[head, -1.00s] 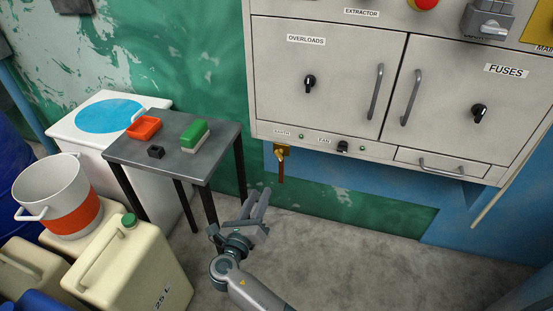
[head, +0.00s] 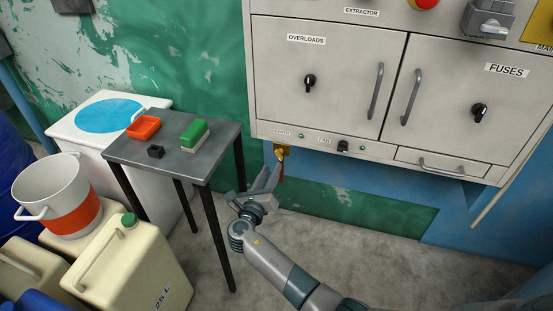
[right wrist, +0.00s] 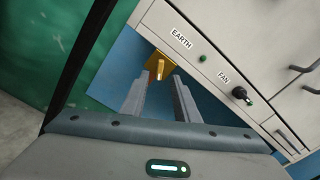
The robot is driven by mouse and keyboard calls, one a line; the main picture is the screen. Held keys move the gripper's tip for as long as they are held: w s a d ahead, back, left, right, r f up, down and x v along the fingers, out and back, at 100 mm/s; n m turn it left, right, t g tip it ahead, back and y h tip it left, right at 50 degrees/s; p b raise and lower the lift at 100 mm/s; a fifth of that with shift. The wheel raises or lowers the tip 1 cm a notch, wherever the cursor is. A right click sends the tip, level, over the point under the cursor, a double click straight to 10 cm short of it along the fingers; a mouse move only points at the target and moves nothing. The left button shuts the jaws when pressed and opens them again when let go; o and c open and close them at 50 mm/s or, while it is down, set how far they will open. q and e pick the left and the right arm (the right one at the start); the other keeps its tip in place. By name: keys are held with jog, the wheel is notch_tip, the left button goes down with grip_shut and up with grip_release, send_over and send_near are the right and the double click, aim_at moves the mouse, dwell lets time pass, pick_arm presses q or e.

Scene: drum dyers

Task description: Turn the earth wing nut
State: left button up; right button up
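The brass earth wing nut (head: 280,152) sits on its brass plate at the lower left of the grey cabinet, just under the EARTH label. It also shows in the right wrist view (right wrist: 159,66), ahead of the fingertips and between their lines. My right gripper (head: 268,172) is below the nut in the head view, with its fingers pointing up toward it. In the right wrist view the two fingers (right wrist: 159,84) are apart with nothing between them. I cannot tell whether a fingertip touches the nut. My left gripper is not in view.
The grey cabinet (head: 330,75) has a FAN switch (head: 343,147) right of the nut. A dark table (head: 172,153) with an orange tray (head: 143,128) and a green-topped block (head: 195,135) stands left of my right arm. A cream jerrycan (head: 130,265) stands at lower left.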

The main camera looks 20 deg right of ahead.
aim_at(278, 156)
jog(key=x, duration=0.6)
jog(key=shift+w+d, duration=0.25)
jog(key=shift+w, duration=0.05)
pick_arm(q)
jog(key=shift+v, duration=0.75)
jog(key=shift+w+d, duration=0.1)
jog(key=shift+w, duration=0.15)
pick_arm(e)
grip_shut()
